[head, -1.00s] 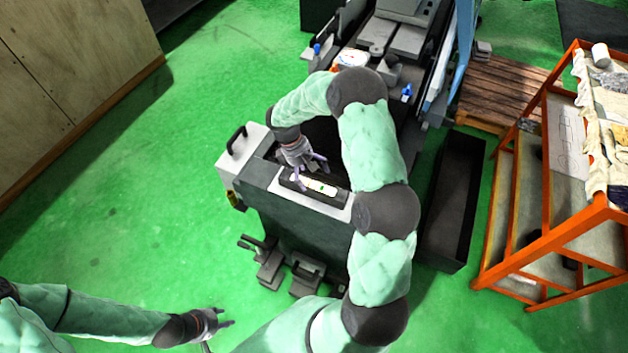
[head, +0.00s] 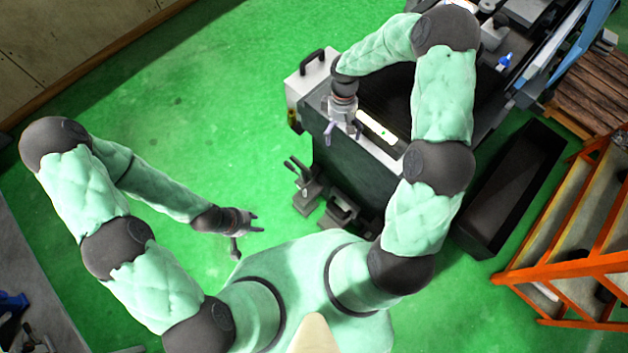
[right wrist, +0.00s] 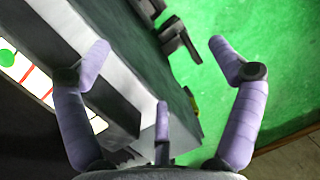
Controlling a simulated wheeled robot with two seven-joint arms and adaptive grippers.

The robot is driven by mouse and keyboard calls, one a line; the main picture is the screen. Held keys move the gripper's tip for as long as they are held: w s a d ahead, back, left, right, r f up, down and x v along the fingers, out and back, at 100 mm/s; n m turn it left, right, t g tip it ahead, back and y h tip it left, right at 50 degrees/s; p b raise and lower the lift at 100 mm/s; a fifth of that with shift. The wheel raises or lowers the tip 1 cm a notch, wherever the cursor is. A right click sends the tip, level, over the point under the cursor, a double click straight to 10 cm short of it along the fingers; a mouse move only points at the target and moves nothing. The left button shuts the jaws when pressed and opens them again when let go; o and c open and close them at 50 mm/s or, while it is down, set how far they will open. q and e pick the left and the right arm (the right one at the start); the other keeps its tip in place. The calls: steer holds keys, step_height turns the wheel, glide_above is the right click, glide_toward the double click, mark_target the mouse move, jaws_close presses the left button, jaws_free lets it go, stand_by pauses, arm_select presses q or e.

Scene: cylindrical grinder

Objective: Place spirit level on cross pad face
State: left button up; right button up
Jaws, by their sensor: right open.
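The spirit level (head: 376,128) is a pale bar with a green spot. It lies on the top of a dark, grey-edged machine housing (head: 385,155). In the right wrist view the level (right wrist: 27,77) shows at the left edge, partly cut off, with red lines and a green vial. My right gripper (head: 340,132) is beside the level's left end, apart from it. Its purple fingers (right wrist: 162,68) are spread and empty. My left gripper (head: 260,222) hangs empty over the green floor, fingers apart. I cannot tell which surface is the cross pad face.
A dark open bin (head: 510,190) stands right of the housing, with an orange-framed shelf (head: 560,270) beyond. Dark metal fixtures (head: 335,213) stand at the housing's near side. A wooden pallet (head: 590,90) lies at the upper right. The green floor at left is open.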

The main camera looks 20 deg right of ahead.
steer(key=s+a+f+m+t+y, duration=0.1)
steer(key=s+a+f+m, duration=0.2)
steer(key=s+a+f, duration=0.2)
steer(key=s+a+f+m+t+y, duration=0.2)
steer(key=s+a+f+m, duration=0.2)
steer(key=s+a, duration=0.6)
steer(key=shift+s+f, duration=0.8)
steer(key=shift+s, duration=0.2)
